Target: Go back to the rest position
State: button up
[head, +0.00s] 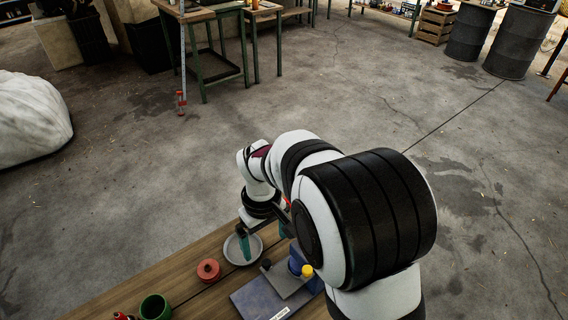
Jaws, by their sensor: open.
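My gripper (262,236) hangs over the wooden bench (180,276) near its far edge, at the end of my white and black arm. One teal fingertip shows above a shallow grey dish (231,250); I cannot tell whether it touches the dish. The rest of the gripper is partly hidden by my arm. I see nothing held in it.
A yellow-topped item (307,271) stands beside my arm. Open concrete floor (350,90) lies beyond the bench.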

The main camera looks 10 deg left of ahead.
jog(key=s+d+r+m+t+y, duration=0.25)
jog(key=d+r+m, duration=0.25)
jog(key=d+r, duration=0.5)
jog(key=s+d+r+m+t, duration=0.55)
jog(key=s+r+m, duration=0.25)
jog(key=s, duration=0.2)
jog(key=s+f+m+g, duration=0.1)
jog(key=s+f+g, duration=0.7)
jog(key=s, duration=0.1)
jog(key=shift+s+d+f+h, duration=0.2)
jog(key=shift+s+f+h, duration=0.15)
jog(key=shift+s+f, duration=0.05)
